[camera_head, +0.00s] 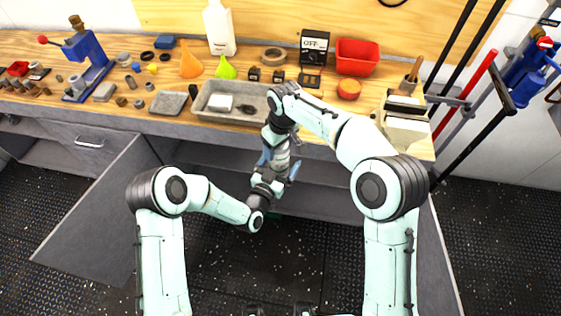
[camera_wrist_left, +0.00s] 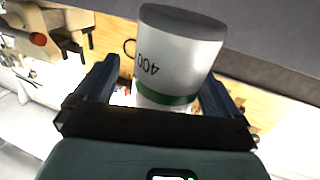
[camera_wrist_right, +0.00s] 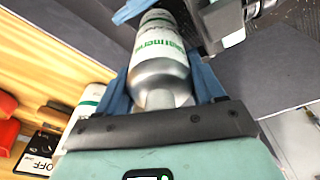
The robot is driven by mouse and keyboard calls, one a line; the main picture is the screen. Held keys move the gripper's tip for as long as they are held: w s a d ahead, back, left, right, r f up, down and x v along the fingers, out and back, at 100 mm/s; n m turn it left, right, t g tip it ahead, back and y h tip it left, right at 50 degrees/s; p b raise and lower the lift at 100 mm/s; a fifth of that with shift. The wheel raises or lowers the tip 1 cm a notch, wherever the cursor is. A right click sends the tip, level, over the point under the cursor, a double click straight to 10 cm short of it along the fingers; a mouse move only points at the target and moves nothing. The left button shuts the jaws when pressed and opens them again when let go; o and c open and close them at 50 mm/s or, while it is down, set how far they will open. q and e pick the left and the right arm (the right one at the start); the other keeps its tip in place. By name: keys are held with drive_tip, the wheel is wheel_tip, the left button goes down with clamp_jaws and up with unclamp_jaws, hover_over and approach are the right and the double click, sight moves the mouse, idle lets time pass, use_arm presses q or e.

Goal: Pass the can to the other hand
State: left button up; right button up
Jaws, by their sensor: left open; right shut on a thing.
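The can is silver and white with green lettering (camera_wrist_right: 160,55); in the head view it shows small between my two hands (camera_head: 281,156). My right gripper (camera_wrist_right: 163,85) is shut on it near its domed end. My left gripper (camera_wrist_left: 158,80) is open, with its blue fingers on either side of the can's other end. In the left wrist view the can (camera_wrist_left: 180,60) shows its grey base, a "400" mark and a green band. A gap shows between the can and the left finger in that picture. Both hands are in front of the bench's front edge.
The workbench (camera_head: 130,115) behind holds a grey tray (camera_head: 200,103), a white bottle (camera_head: 219,28), a red bin (camera_head: 357,57) and several small parts. A cabinet door (camera_head: 85,195) stands open at left. The dark floor (camera_head: 240,270) below is clear.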

use_arm(q)
drive_tip(key=c, duration=1.2)
drive_tip(key=shift+c, duration=0.6)
use_arm(e)
drive_tip(key=o, duration=1.8)
